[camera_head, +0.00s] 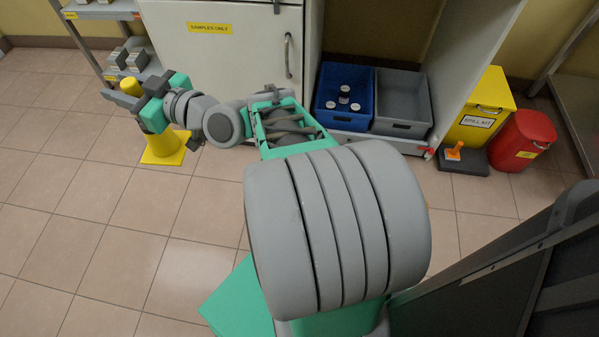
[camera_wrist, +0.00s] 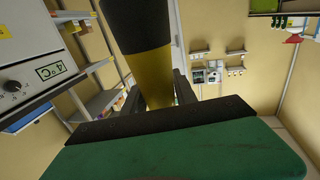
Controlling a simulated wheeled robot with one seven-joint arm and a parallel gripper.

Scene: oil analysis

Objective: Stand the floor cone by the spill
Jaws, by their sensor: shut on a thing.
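The yellow floor cone (camera_head: 163,152) is at the left of the head view, with its flared base below my gripper and its rounded top showing above the fingers. My gripper (camera_head: 138,93) is shut on the cone near its upper part and hides its middle. In the wrist view the cone (camera_wrist: 152,70) stands between the two fingers (camera_wrist: 160,92), yellow with a dark band. I cannot tell whether its base touches the floor. No spill shows in either view.
A white cabinet (camera_head: 225,60) stands behind my arm. A shelf rack (camera_head: 100,15) is at back left. Blue (camera_head: 326,110) and grey (camera_head: 402,128) bins sit low in the middle. A yellow spill-kit bin (camera_head: 477,122) and red bin (camera_head: 520,145) stand right. Tiled floor (camera_head: 90,230) is clear at left.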

